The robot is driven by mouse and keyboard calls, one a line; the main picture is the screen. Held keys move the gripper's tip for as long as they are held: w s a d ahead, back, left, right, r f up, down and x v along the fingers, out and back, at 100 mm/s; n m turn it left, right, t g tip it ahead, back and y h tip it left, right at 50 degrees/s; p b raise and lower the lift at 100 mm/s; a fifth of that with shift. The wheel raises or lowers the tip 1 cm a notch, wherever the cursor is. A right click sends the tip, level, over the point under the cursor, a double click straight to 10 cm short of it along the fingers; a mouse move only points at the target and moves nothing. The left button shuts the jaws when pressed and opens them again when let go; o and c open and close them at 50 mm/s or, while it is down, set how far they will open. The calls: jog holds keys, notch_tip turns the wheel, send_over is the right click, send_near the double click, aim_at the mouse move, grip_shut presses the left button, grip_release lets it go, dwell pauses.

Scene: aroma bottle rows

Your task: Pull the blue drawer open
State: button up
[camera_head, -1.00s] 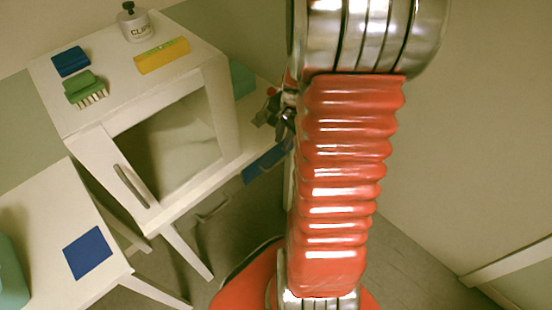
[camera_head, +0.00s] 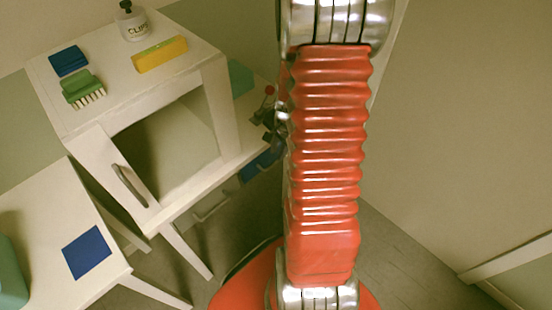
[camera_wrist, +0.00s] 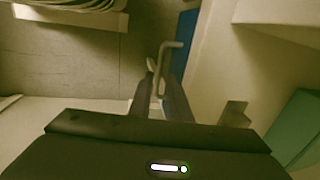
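The blue drawer (camera_head: 258,165) shows in the head view low under the white cabinet's right-hand shelf, partly hidden behind my arm. In the wrist view its blue front (camera_wrist: 185,50) is at upper centre, with a grey bent bar handle (camera_wrist: 166,62) standing out from it. My gripper (camera_wrist: 160,78) has its two dark fingers apart, one on each side of the handle. The handle's lower end lies between them in this view; I cannot tell whether either finger touches it. In the head view my gripper is small and mostly hidden behind my red arm.
The white cabinet (camera_head: 224,105) has an open-fronted compartment and a door with a handle (camera_head: 130,185) standing open. A bottle (camera_head: 133,25), yellow box (camera_head: 160,54), green brush (camera_head: 82,88) and blue block (camera_head: 69,60) sit on top. A white table (camera_head: 40,215) stands at left.

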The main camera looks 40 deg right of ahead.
aim_at(275, 162)
jog(key=shift+w+f, duration=0.2)
jog(key=shift+f, duration=0.8)
jog(key=shift+w+f, duration=0.15)
jog(key=shift+f, duration=0.8)
jog(key=shift+w+f, duration=0.2)
jog(key=shift+f, duration=0.8)
jog(key=shift+c, duration=0.5)
grip_shut()
